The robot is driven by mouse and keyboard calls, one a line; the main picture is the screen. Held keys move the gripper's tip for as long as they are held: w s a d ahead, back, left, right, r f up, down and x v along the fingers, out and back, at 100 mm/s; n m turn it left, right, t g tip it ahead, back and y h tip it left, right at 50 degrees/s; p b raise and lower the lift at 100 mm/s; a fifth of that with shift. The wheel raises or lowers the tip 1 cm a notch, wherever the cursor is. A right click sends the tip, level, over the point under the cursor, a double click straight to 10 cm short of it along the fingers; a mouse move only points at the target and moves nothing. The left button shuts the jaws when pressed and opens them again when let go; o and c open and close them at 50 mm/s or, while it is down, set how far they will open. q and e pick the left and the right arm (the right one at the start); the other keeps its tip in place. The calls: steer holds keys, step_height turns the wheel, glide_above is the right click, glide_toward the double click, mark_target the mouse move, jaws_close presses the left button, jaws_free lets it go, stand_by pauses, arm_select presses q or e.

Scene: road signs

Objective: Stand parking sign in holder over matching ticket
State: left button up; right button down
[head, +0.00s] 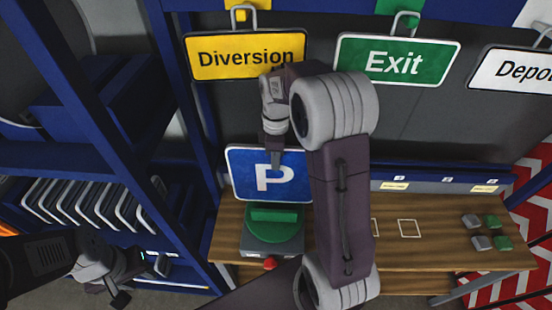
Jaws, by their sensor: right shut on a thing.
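The blue parking sign (240,175) with a white P stands upright above the wooden bench. My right gripper (276,160) is shut on it near the middle of its upper part. My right forearm covers the sign's right side. A blue rail (425,187) at the back of the bench carries small pale tickets (395,186), with another ticket (484,188) further right. Their print is too small to read, and part of the rail is hidden behind my arm. My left gripper (128,280) is at lower left, away from the sign, and looks open and empty.
A green round fixture (273,221) on a grey base with a red button sits just below the sign. Diversion (215,58), Exit (400,60) and partly cut-off Depot (515,70) signs hang above. Small grey and green blocks (488,222) lie on the bench's right. A blue rack (75,155) stands left.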

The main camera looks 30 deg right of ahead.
mark_target(276, 188)
steer(key=shift+f+b, duration=2.85)
steer(key=shift+f, duration=1.9)
steer(key=c, duration=1.3)
jaws_free()
steer(key=shift+s, duration=0.1)
step_height(276, 188, up, 9)
steer(key=shift+r+b, duration=0.1)
steer(key=shift+b, duration=0.75)
